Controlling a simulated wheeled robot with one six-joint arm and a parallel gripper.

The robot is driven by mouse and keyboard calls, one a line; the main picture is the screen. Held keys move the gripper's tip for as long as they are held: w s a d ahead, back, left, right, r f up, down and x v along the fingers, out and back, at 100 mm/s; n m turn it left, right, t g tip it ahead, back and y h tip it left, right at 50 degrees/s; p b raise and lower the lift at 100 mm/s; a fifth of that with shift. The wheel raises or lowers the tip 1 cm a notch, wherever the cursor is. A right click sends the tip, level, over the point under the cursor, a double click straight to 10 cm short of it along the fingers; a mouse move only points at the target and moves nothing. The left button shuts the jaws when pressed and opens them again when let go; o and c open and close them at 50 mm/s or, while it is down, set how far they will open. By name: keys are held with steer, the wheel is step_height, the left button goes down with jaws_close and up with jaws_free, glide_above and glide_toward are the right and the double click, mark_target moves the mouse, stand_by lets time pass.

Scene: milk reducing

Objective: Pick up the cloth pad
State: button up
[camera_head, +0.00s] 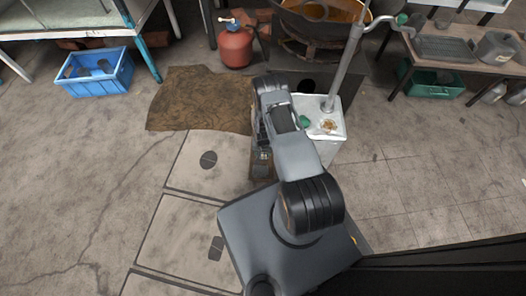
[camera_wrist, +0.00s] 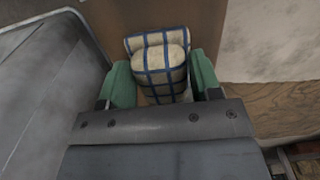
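The cloth pad (camera_wrist: 160,62) is cream with blue check lines and looks folded or rolled. In the wrist view it lies between the two green fingers of my gripper (camera_wrist: 161,85), over a brown surface (camera_wrist: 105,18). The fingers stand well apart, one on each side of the pad, with little or no gap showing. I cannot tell whether they press on it. The pad's near end is hidden by the gripper body. In the head view my arm hides most of the gripper, and I cannot make out the pad.
A pale metal box (camera_head: 328,125) with a pipe rising from it stands just right of my arm. A brown mat (camera_head: 195,100) lies to the left. A blue crate (camera_head: 95,75), a red canister (camera_head: 235,48) and a bench (camera_head: 450,52) are farther back. Left floor is clear.

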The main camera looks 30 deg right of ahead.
steer(key=c, duration=0.6)
steer(key=shift+r, duration=0.1)
steer(key=shift+r, duration=0.25)
steer(key=r+p, duration=0.2)
steer(key=r, duration=0.1)
steer(key=shift+s+r, duration=0.2)
steer(key=s+a+r+p, duration=0.3)
steer(key=s+r+p, duration=0.3)
steer(key=s+r, duration=0.3)
steer(key=shift+s+a+p, duration=0.25)
steer(key=shift+s+p, duration=0.05)
steer(key=shift+s, duration=1.8)
